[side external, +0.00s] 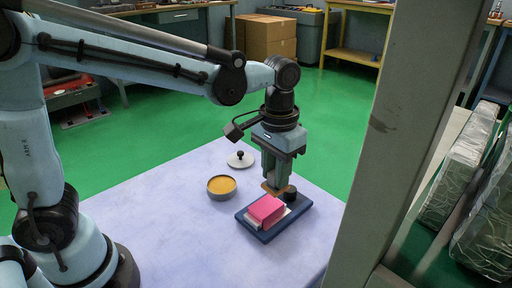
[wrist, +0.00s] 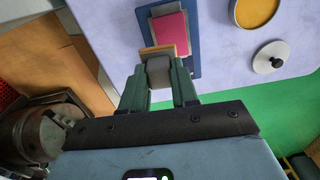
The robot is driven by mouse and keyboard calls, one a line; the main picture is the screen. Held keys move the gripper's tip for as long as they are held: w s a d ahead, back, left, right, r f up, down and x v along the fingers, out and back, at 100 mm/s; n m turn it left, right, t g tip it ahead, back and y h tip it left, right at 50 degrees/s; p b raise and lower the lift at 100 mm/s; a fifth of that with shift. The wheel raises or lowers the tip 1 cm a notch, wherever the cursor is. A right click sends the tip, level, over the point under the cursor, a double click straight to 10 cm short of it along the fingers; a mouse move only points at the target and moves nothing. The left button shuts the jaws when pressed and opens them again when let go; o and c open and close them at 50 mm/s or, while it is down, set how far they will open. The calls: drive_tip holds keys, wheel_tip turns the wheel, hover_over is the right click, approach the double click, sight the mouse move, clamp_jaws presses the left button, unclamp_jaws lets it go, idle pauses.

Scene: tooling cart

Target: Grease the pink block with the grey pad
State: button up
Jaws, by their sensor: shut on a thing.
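The pink block (side external: 266,209) lies on a pale plate (side external: 286,211) on a dark blue tray (side external: 252,226). It also shows in the wrist view (wrist: 171,33), just beyond my fingertips. My gripper (wrist: 159,82) is shut on the grey pad (wrist: 158,70), which sits between its two green fingers. A tan-orange layer (wrist: 157,50) shows along the pad's block-facing side; I cannot tell whether it is grease. In the side view my gripper (side external: 272,180) points down over the tray's far end, close to the block. Whether pad and block touch is unclear.
An open round tin (side external: 221,187) of yellow-orange paste stands left of the tray. Its pale lid (side external: 240,159) with a black knob lies behind it. A dark round piece (side external: 290,193) is beside my fingertips. A grey post (side external: 405,140) stands at right.

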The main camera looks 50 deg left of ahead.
sight(275, 191)
drive_tip(key=shift+f, duration=2.75)
drive_tip(key=shift+a+f, duration=0.4)
drive_tip(key=shift+a, duration=1.7)
drive_tip(key=d, duration=0.4)
drive_tip(key=shift+s+d, duration=0.1)
drive_tip(key=shift+s, duration=0.2)
drive_tip(key=shift+a, duration=1.95)
drive_tip(key=shift+d, duration=2)
drive_tip(key=shift+r, duration=3.95)
